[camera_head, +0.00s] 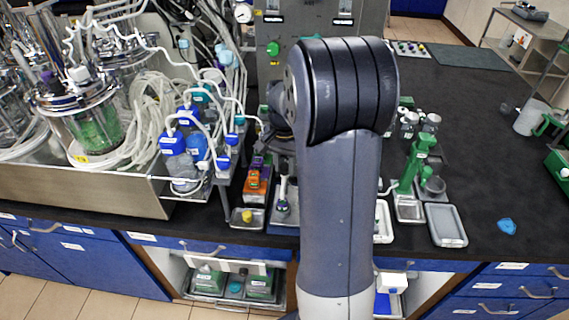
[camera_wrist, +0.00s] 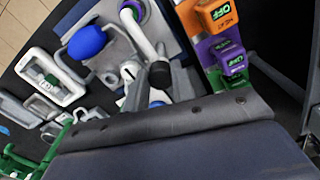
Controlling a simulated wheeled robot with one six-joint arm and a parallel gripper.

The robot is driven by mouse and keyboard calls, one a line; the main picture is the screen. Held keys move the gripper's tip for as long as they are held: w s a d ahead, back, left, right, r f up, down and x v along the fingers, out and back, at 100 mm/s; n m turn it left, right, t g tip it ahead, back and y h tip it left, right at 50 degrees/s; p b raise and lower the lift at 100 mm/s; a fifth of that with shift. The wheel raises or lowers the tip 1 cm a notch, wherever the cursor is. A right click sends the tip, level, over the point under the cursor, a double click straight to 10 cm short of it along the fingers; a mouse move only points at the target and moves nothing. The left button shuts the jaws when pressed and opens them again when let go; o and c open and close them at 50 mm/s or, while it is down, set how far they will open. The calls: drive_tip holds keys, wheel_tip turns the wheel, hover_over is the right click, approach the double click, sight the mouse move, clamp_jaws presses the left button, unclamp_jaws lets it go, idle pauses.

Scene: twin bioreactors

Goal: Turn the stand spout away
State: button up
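In the wrist view a pale, bent, tube-like arm (camera_wrist: 143,28) rises over a light grey plate, beside a blue rounded knob (camera_wrist: 87,40); it looks like a stand spout, but I cannot be sure. In the head view a small upright pale stand (camera_head: 283,195) is just left of my arm. My gripper (camera_wrist: 148,84) shows in the wrist view as dark finger-like parts close to the lower end of the pale arm. Contact and finger gap are unclear. In the head view my own arm hides the gripper.
In the head view, blue-capped bottles (camera_head: 173,143) and tubing crowd the left. A green stand (camera_head: 416,165) and a grey tray (camera_head: 446,225) are right of my arm. The black bench is clearer farther right.

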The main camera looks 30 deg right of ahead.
clamp_jaws()
drive_tip(key=shift+m, duration=0.3)
drive_tip(key=m, duration=1.1)
drive_tip(key=shift+w+p, duration=0.15)
drive_tip(key=shift+p, duration=0.25)
drive_tip(key=shift+m, duration=0.3)
drive_tip(key=o, duration=0.5)
unclamp_jaws()
drive_tip(key=shift+o, duration=0.2)
